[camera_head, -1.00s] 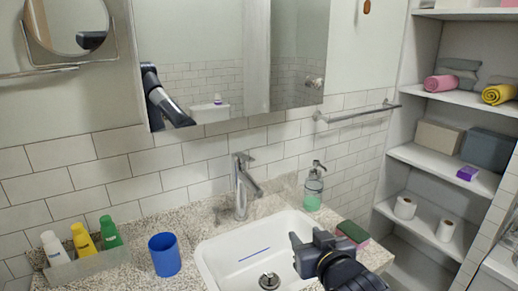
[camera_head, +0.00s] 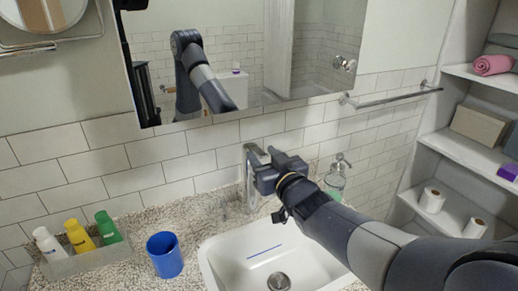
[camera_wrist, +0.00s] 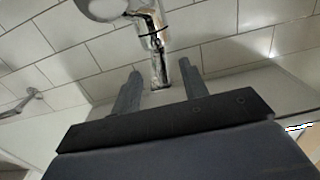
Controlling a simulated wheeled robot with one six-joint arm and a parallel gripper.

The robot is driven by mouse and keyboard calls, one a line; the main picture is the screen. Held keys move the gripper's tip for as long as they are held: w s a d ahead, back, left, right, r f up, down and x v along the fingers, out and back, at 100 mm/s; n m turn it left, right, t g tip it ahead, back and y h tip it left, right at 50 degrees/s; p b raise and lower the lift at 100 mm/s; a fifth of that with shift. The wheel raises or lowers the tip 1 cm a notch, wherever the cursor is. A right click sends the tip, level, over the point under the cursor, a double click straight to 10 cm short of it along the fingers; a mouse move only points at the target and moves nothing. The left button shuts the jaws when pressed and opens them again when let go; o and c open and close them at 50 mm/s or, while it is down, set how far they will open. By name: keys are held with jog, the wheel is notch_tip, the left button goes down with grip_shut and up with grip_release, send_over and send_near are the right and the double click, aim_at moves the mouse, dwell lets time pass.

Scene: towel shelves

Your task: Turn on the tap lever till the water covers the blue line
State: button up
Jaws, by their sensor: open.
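The chrome tap (camera_head: 251,190) stands at the back of the white sink (camera_head: 212,262), partly hidden by my gripper. A short blue line (camera_head: 265,252) is on the sink's inner wall, above the drain (camera_head: 279,281). No water shows in the basin. My gripper (camera_head: 262,168) is at the tap's upper part; the lever cannot be made out there. In the wrist view, the chrome tap (camera_wrist: 158,52) reaches down between the two open fingers of my gripper (camera_wrist: 160,82). I cannot tell whether they touch it.
A blue cup (camera_head: 164,256) stands left of the sink. A tray (camera_head: 85,262) of bottles is further left. A soap dispenser (camera_head: 336,178) stands behind my arm, right of the tap. A mirror cabinet (camera_head: 240,105) hangs above. Shelves (camera_head: 465,150) are at the right.

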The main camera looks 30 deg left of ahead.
jog(key=shift+x, duration=1.45)
jog(key=shift+c, duration=0.5)
grip_shut()
